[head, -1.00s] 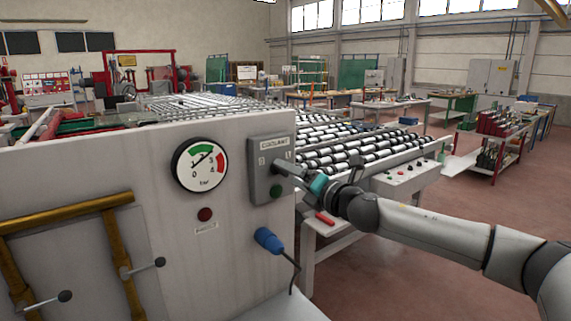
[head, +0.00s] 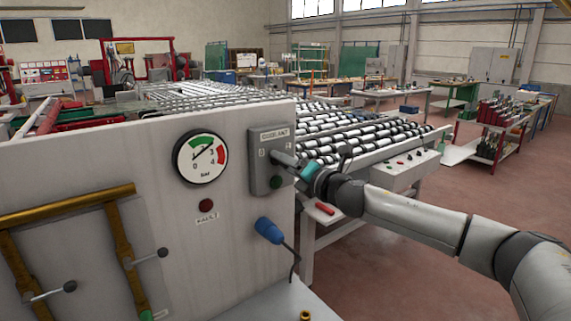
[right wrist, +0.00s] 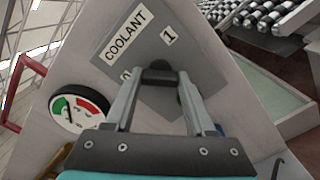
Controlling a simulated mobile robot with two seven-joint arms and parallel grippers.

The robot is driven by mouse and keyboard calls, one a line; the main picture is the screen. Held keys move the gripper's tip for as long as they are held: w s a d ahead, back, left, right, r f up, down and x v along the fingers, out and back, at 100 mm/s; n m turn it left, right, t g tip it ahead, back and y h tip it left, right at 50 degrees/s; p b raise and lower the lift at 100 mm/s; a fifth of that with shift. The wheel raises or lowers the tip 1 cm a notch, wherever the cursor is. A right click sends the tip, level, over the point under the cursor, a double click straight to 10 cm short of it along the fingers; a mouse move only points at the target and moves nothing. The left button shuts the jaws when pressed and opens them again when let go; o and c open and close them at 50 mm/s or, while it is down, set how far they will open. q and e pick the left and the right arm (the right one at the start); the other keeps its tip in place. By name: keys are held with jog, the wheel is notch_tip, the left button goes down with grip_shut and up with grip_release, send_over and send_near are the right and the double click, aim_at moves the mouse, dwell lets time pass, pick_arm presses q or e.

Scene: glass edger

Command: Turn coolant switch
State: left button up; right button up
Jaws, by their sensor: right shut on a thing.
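The grey coolant switch box (head: 264,165) is on the right end of the white machine panel. It also shows in the right wrist view (right wrist: 178,62), with a "COOLANT" label and the mark "1" at its upper right. The dark switch knob (right wrist: 160,72) is between the fingertips of my right gripper (right wrist: 158,78), which is shut on it. In the head view my right gripper (head: 287,160) reaches the box from the right. The "0" mark is partly hidden behind a finger in the wrist view. A green button (head: 276,182) sits below the knob. My left gripper is out of view.
A pressure gauge (head: 201,157) is left of the box, with a dark red fault lamp (head: 206,205) below it. A blue plug (head: 269,230) with a cable sticks out under the box. A roller table (head: 370,140) stands behind my right arm.

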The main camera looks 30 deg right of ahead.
grip_shut()
dwell(0.3)
jog(key=shift+m+p, duration=3.9)
jog(key=shift+m, duration=4)
